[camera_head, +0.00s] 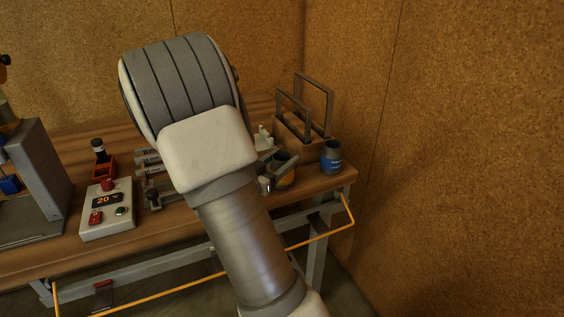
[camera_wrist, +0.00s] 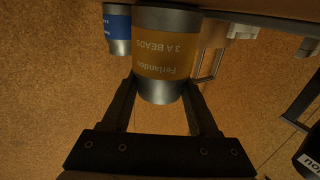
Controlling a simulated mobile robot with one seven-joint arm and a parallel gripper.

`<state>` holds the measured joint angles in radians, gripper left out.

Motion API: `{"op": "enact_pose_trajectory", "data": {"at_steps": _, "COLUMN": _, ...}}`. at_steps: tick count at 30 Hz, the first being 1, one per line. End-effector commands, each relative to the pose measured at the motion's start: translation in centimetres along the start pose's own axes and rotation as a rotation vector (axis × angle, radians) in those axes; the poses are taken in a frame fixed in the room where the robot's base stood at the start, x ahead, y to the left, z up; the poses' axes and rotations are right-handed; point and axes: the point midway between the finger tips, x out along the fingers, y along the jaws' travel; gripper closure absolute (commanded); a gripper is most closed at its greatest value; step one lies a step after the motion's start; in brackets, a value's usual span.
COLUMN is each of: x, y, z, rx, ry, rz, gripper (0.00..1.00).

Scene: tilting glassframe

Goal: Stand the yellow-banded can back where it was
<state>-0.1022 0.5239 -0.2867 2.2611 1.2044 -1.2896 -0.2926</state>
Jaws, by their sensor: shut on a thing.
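The yellow-banded can (camera_wrist: 165,57) is a grey metal can with a yellow-orange label reading "3 A BEADS". My gripper (camera_wrist: 160,88) is shut on it, one finger on each side. The lettering is upside down in the wrist view, as is the scene. In the head view part of the can (camera_head: 287,180) shows beside my gripper (camera_head: 273,175), near the right front of the workbench (camera_head: 190,222); my arm hides much of that area. The can looks about upright. I cannot tell whether its base touches the bench.
A blue-banded can (camera_head: 332,158) stands to the right, near the bench's right end; it also shows in the wrist view (camera_wrist: 117,28). A wooden carrier with dark frames (camera_head: 296,137) stands behind. A control box (camera_head: 107,208) stands at left. An orange rail (camera_head: 318,240) runs along the front.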

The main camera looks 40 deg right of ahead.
Motion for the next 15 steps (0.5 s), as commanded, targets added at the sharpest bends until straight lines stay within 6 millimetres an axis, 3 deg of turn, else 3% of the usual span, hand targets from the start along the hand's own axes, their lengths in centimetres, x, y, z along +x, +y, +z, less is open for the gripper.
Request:
{"op": "enact_pose_trajectory", "data": {"at_steps": 9, "x": 0.01, "y": 0.01, "z": 0.32, "rx": 0.001, "ry": 0.001, "rz": 0.0, "gripper": 1.0}}
{"op": "enact_pose_trajectory", "data": {"at_steps": 10, "x": 0.0, "y": 0.02, "z": 0.27, "rx": 0.001, "ry": 0.0, "rz": 0.0, "gripper": 0.36}}
{"op": "enact_pose_trajectory", "data": {"at_steps": 15, "x": 0.0, "y": 0.02, "z": 0.22, "rx": 0.001, "ry": 0.0, "rz": 0.0, "gripper": 0.1}}
